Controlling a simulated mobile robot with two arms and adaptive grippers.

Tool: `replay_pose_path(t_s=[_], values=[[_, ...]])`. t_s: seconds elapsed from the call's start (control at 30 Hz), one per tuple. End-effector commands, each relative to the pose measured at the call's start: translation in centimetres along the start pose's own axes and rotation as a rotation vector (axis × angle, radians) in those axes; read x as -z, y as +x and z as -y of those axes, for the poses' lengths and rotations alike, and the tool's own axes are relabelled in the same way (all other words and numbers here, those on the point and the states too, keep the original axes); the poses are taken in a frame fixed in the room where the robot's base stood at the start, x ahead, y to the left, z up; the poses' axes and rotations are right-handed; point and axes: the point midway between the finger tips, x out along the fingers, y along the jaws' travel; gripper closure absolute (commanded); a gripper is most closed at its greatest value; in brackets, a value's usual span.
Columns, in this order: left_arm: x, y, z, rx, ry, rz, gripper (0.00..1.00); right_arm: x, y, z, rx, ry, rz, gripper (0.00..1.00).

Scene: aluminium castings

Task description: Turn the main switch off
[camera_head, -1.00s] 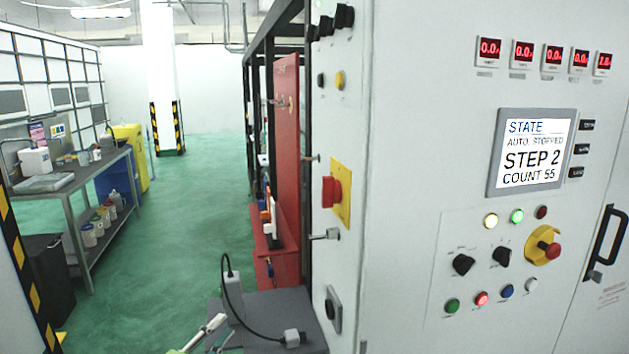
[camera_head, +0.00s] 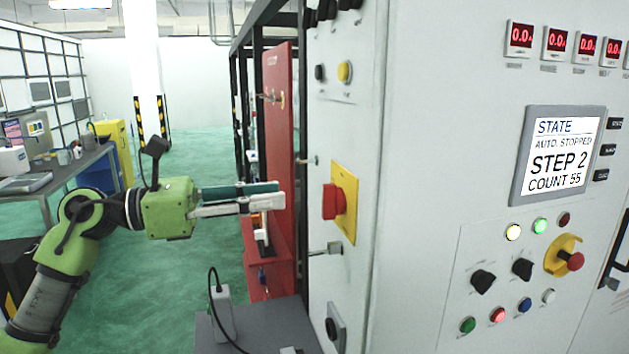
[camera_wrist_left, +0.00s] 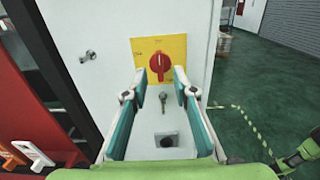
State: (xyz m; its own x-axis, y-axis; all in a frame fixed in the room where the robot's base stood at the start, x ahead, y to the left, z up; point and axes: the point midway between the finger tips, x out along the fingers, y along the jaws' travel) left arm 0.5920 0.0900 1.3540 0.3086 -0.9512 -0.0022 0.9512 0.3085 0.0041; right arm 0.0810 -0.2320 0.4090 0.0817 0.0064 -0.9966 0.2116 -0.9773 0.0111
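The main switch is a red rotary knob (camera_head: 333,202) on a yellow plate (camera_head: 346,205), on the narrow side face of the grey cabinet. In the left wrist view the red knob (camera_wrist_left: 160,66) stands upright on its yellow plate (camera_wrist_left: 172,48), ahead of the fingers. My left gripper (camera_head: 281,200) points right toward the knob, with a gap between fingertips and knob. In the left wrist view the left gripper (camera_wrist_left: 158,84) is open and empty, its two fingers well apart. My right gripper is in neither view.
A key-like lever (camera_head: 326,249) sticks out below the switch. A red panel (camera_head: 279,150) stands behind my left gripper. A grey box (camera_head: 221,312) stands below it.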

Motion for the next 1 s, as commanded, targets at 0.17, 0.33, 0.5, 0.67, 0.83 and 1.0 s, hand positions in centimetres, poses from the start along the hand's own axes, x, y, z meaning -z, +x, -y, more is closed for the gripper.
replay_pose_path(t_s=[0.17,0.33,0.5,0.67,0.83,1.0], values=[[-0.6,4.0,0.0,0.003,-0.005,0.004,0.74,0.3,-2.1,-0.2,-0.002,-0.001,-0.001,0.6],[-0.4,6.7,0.0,0.001,-0.004,0.004,0.74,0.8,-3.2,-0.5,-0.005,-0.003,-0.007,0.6],[-0.1,8.2,-0.1,0.0,-0.004,0.002,0.74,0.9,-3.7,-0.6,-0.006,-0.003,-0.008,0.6],[0.0,8.5,-0.1,0.0,-0.003,0.003,0.74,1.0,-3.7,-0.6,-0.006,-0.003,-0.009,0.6],[0.0,8.5,-0.1,-0.001,-0.003,0.002,0.74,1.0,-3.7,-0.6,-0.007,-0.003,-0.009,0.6],[0.0,8.5,-0.1,-0.001,-0.004,0.002,1.0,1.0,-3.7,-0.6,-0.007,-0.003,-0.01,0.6]])
